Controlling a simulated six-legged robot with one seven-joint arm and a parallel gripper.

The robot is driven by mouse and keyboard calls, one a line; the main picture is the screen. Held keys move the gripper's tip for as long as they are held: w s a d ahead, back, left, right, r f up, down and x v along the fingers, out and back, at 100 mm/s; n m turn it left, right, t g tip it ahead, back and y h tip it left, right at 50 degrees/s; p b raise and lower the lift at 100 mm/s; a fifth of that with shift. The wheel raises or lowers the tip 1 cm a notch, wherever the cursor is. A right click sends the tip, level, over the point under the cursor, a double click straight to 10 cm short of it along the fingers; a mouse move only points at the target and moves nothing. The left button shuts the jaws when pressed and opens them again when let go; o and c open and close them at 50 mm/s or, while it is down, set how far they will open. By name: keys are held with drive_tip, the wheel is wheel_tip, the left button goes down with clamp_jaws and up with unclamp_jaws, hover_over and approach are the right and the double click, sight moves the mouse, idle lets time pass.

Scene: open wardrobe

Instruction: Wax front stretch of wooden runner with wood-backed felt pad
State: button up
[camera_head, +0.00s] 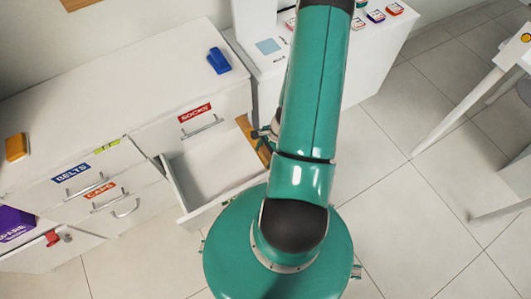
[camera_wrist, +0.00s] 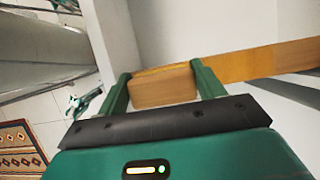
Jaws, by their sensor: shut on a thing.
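My gripper (camera_wrist: 163,82) is shut on the wood-backed pad (camera_wrist: 162,89), a light wooden block held between two green fingers in the wrist view. The pad's felt face is not clearly seen. The wooden runner (camera_wrist: 268,60) is an orange-brown strip running to the right from beside the right finger. The pad lies in line with it, but I cannot tell whether they touch. In the head view, part of the runner (camera_head: 255,143) shows at the right side of the open drawer (camera_head: 178,187). My arm hides most of the gripper and the pad there.
The white cabinet has drawers marked SOCKS, BELTS and CAPS. A purple box (camera_head: 14,222) is at far left. A white counter (camera_head: 362,62) stands behind my arm.

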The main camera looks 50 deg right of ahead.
drive_tip(key=shift+f, duration=0.55)
idle(0.4)
drive_tip(key=shift+w+d, duration=0.6)
drive_tip(key=shift+w, duration=1.4)
drive_tip(key=shift+w+d, duration=0.55)
drive_tip(key=shift+w, duration=1.5)
drive_tip(key=shift+w+d, duration=0.6)
drive_tip(key=shift+w, duration=1.4)
drive_tip(key=shift+s+a, duration=0.6)
drive_tip(key=shift+s, duration=1.45)
drive_tip(key=shift+s+a, duration=0.55)
drive_tip(key=shift+s, duration=1.45)
drive_tip(key=shift+s+a, duration=0.6)
drive_tip(key=shift+s, duration=1.45)
drive_tip(key=shift+w+d, duration=0.6)
drive_tip(key=shift+w, duration=1.45)
drive_tip(key=shift+w+d, duration=0.55)
drive_tip(key=shift+w, duration=1.45)
drive_tip(key=shift+w+d, duration=0.6)
drive_tip(key=shift+w, duration=1.45)
drive_tip(key=shift+s+a, duration=0.25)
drive_tip(key=shift+s, duration=0.55)
drive_tip(key=shift+s+a, duration=0.2)
drive_tip(key=shift+s, duration=0.6)
